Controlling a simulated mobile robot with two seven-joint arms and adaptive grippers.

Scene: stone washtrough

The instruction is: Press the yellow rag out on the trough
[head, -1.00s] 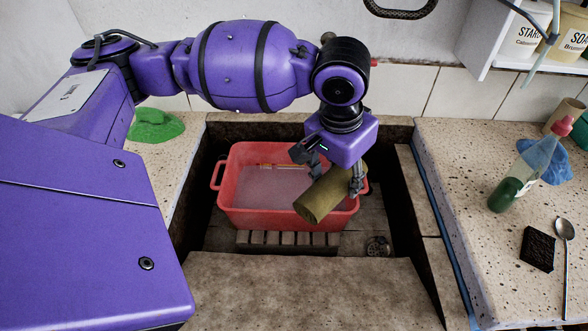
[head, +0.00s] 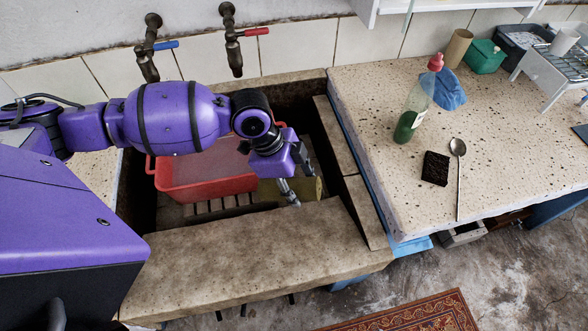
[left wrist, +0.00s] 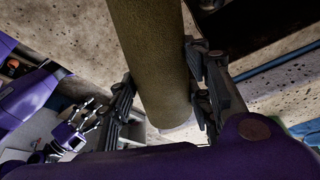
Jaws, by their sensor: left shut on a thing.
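The yellow rag (head: 306,189) is a rolled, olive-yellow cylinder lying level, just right of the red tub in the head view. My left gripper (head: 288,192) is shut around it; the left wrist view shows the rag (left wrist: 150,60) between both fingers. The stone trough (head: 250,247) has a broad front ledge, and the rag shows behind it. I cannot tell how high the rag is above the trough floor. My right gripper (left wrist: 82,125) shows small at the left of the left wrist view; its opening is unclear.
A red tub (head: 205,188) of greyish water stands in the trough, beside wooden slats. Two taps (head: 148,50) are on the wall behind. The right counter holds a green bottle (head: 411,115), a dark block (head: 435,168) and a spoon (head: 458,165).

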